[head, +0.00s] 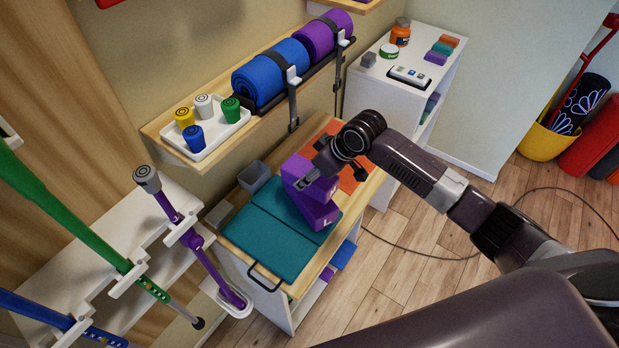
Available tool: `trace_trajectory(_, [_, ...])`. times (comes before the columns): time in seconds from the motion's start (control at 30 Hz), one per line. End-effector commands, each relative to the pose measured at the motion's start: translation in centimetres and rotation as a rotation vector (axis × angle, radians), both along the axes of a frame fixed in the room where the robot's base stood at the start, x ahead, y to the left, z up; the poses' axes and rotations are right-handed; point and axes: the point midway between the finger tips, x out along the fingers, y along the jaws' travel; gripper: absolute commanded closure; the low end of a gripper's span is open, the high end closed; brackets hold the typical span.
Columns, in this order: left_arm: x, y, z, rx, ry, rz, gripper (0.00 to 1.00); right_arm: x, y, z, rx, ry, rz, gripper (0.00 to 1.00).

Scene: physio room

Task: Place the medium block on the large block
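The large block (322,215) is purple, marked "L", and stands on the teal mat (265,245) on top of the cart. A second purple block, the medium block (296,168), is just above it, partly covered by my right gripper. My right gripper (316,177) reaches in from the right. A grey finger lies against the near face of the medium block, and it appears shut on it; the far finger is hidden. I cannot tell whether the two blocks touch or a small gap remains. My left gripper is not in view.
A grey open box (254,177), a grey block (219,215) and an orange mat (350,178) are around the blocks. A shelf with a white tray (213,133) of weights and rolled mats (271,75) is behind. A cable crosses the floor.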

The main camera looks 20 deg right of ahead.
Motion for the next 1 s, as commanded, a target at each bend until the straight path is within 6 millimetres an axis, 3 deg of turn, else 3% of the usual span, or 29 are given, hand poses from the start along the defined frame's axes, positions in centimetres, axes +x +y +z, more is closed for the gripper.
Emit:
trace_trajectory(0.2, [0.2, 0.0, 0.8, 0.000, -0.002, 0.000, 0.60, -0.1, 0.0, -2.7, -0.001, 0.002, -0.001, 0.78])
trace_trajectory(0.57, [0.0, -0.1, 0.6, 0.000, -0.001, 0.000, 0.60, 0.0, 0.0, -3.2, -0.001, 0.000, 0.001, 0.78])
trace_trajectory(0.6, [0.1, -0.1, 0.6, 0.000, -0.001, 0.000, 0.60, 0.0, 0.0, -3.1, -0.001, 0.000, 0.001, 0.48])
trace_trajectory(0.7, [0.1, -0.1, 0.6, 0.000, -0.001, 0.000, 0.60, -0.1, 0.0, -3.1, -0.001, 0.000, 0.001, 0.37])
trace_trajectory(1.0, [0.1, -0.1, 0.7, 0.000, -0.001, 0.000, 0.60, 0.0, 0.0, -3.0, -0.001, 0.000, 0.001, 0.34])
